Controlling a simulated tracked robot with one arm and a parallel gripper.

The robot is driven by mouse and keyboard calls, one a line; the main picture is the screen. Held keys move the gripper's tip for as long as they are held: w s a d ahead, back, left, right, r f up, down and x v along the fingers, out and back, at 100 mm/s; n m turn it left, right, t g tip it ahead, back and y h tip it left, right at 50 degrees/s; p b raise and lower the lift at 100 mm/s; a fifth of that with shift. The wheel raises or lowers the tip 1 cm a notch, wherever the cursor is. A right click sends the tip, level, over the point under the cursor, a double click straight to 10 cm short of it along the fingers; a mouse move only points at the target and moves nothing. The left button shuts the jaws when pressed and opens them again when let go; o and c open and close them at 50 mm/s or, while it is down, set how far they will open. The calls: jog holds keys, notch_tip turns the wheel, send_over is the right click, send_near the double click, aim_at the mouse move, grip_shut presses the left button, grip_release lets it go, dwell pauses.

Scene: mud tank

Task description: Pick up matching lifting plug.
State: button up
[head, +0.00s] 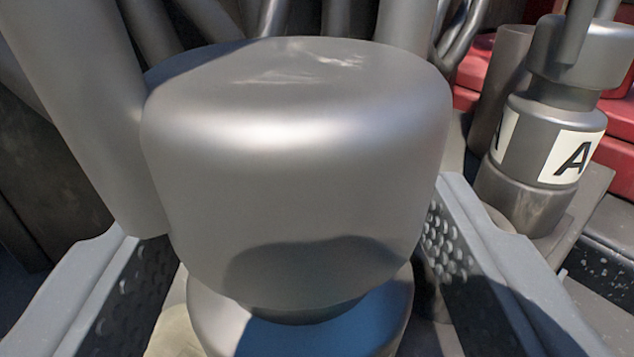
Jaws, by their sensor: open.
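A large grey metal lifting plug (295,150) with a rounded head fills the middle of the head view, upright and very close. Its narrower neck and a wider part below show at the bottom; any label on it is out of sight. My gripper (300,265) is open, with one grey jaw with a dark textured pad on each side of the plug. I cannot tell whether the pads touch it. A second grey plug (545,120) with a white label reading "A" stands upright at the right, outside the right jaw.
Grey pipes or bars (75,110) rise close to the left of the near plug, and more stand behind it. Red stepped parts (480,70) are at the back right. A dark speckled surface (605,260) lies at the right edge. Little free room shows around the near plug.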

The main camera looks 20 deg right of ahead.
jog(key=shift+w+d+r, duration=0.1)
jog(key=shift+w+d, duration=0.05)
jog(key=shift+w, duration=0.3)
grip_shut()
